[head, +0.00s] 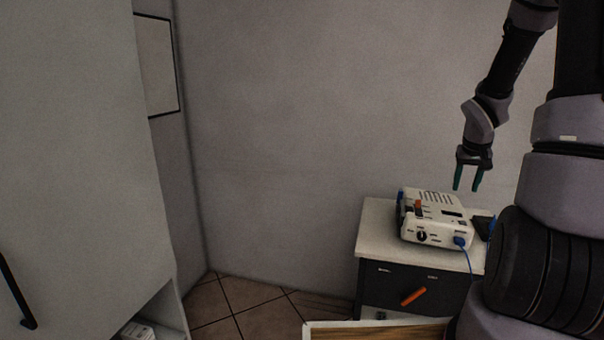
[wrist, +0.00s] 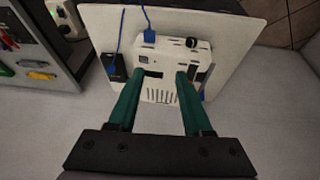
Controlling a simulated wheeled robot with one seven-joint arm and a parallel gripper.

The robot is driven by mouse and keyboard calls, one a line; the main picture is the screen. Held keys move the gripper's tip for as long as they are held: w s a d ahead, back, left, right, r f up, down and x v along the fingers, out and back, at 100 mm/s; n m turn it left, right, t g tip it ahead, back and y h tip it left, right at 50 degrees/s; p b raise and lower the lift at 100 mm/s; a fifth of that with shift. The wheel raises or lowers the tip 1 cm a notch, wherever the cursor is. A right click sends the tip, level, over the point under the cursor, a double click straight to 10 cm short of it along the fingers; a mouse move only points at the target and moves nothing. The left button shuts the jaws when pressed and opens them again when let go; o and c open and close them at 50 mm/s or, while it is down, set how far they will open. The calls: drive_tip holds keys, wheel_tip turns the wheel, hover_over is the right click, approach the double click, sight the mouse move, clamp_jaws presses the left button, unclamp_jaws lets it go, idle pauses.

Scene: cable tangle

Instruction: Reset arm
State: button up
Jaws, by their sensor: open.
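My gripper (head: 468,179) is open and empty, with green fingers pointing down. In the head view it hangs above the back right part of a white device (head: 428,231) on a small cabinet, apart from it. In the wrist view the open fingers of my gripper (wrist: 156,84) frame the white device (wrist: 174,56). A blue plug (head: 460,242) with a cable sits at the device's front right; the plug (wrist: 151,35) also shows in the wrist view. An orange part (head: 418,208) stands on the device's left side.
The cabinet (head: 375,222) has a pale top and a dark front with an orange handle (head: 413,296). A black item (wrist: 115,66) lies beside the device. A tall grey cupboard (head: 75,150) stands at left. A wood-topped surface (head: 318,331) is at the bottom. Tiled floor (head: 245,298) is bare between.

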drive_tip(key=s+a+r+t, duration=0.1)
drive_tip(key=s+a+r, duration=0.45)
drive_tip(key=r, duration=0.25)
drive_tip(key=s+a+r+t, duration=0.1)
drive_tip(key=s+a+r, duration=0.3)
drive_tip(key=a+r, duration=0.3)
drive_tip(key=s+a+r+y, duration=0.2)
drive_tip(key=s+a+r, duration=0.2)
drive_tip(key=s, duration=0.2)
drive_tip(key=s+a+r+t+y, duration=0.1)
drive_tip(key=s+a+r+y, duration=0.1)
drive_tip(key=s+a, duration=0.3)
drive_tip(key=shift+v, duration=1.1)
